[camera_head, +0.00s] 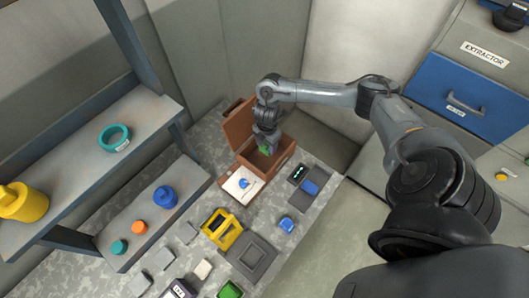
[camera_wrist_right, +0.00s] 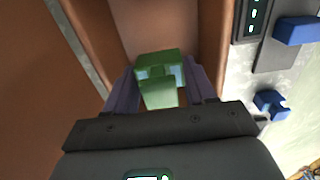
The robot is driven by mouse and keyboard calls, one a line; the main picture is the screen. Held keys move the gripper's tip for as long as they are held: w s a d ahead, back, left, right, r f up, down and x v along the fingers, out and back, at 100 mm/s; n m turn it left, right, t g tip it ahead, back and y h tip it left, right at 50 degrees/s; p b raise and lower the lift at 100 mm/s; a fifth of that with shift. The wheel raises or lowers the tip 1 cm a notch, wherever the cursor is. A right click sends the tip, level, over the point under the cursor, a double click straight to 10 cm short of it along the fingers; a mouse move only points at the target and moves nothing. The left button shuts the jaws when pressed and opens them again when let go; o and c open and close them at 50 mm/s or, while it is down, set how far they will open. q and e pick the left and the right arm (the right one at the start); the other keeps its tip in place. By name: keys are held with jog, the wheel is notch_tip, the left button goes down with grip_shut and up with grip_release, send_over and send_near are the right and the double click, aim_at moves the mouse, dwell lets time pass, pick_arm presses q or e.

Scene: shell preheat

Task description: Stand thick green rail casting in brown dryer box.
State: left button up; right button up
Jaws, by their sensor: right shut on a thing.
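The brown dryer box (camera_head: 284,149) stands on the speckled worktop in the head view, with its lid tipped open at the back left. My right gripper (camera_head: 265,146) reaches down into its opening. In the right wrist view my right gripper (camera_wrist_right: 160,95) is shut on the green rail casting (camera_wrist_right: 160,68), which sits between its two fingers. The brown walls of the box (camera_wrist_right: 213,45) flank the casting there. I cannot tell whether the casting touches the box floor. In the head view only a bit of green (camera_head: 263,149) shows at the fingertips. My left gripper is not in view.
A white panel with a blue knob (camera_head: 243,184) lies in front of the box. A yellow frame (camera_head: 222,228), a grey tray (camera_head: 248,262) and a blue part (camera_head: 286,224) lie nearer. A dark device with green lights (camera_head: 298,174) is to the right. Shelves stand at left.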

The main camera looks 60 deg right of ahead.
aim_at(267, 151)
notch_tip(267, 151, down, 2)
jog(key=shift+s, duration=0.1)
jog(key=shift+f, duration=2)
jog(key=shift+f+b, duration=0.15)
jog(key=shift+b, duration=0.2)
jog(key=o, duration=1.2)
jog(key=shift+r, duration=0.75)
notch_tip(267, 151, up, 11)
jog(key=shift+f+p, duration=0.1)
jog(key=shift+p, duration=0.75)
